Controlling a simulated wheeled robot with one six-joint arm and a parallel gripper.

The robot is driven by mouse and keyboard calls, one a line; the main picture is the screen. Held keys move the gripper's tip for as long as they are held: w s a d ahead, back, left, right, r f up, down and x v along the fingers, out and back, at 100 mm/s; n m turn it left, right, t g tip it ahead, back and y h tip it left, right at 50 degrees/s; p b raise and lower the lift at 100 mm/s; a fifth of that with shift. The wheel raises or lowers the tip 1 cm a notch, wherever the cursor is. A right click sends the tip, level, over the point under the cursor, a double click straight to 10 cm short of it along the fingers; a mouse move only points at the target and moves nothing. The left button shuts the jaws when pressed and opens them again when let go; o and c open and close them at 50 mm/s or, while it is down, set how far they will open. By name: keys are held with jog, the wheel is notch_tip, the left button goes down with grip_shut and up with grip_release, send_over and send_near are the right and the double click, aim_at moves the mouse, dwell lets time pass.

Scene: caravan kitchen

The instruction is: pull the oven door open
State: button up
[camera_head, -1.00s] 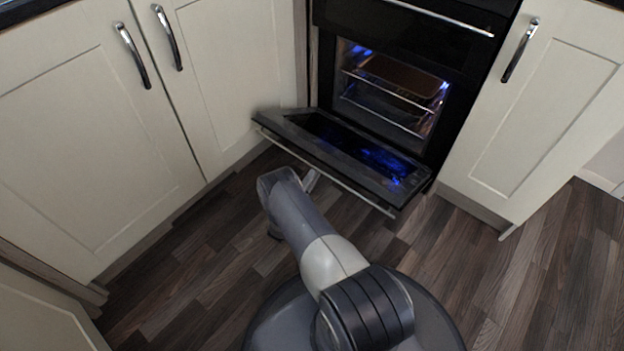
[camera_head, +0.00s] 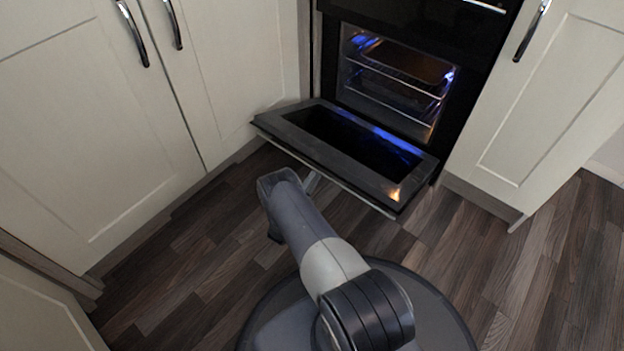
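The oven door (camera_head: 300,123) is hinged at its bottom and folded down, lying close to level in front of the oven (camera_head: 398,78). Its dark glass panel faces up with blue and orange reflections. The long handle bar (camera_head: 327,179) runs along the door's front edge. My gripper (camera_head: 312,182) is at the end of my arm, near the left-middle part of the handle. Only a small grey part of it shows beside my wrist, so I cannot tell whether its fingers are open, shut or touching the handle.
Cream cupboards (camera_head: 110,110) stand to the left of the oven, and another cream cupboard (camera_head: 540,110) to the right. The door's left corner is close to the left cupboard front. The wood-look floor (camera_head: 190,262) is clear around my base. Wire racks (camera_head: 392,92) sit inside the oven.

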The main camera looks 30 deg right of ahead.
jog(key=shift+s+a+f, duration=0.1)
jog(key=shift+a+f, duration=0.2)
jog(key=shift+f, duration=0.4)
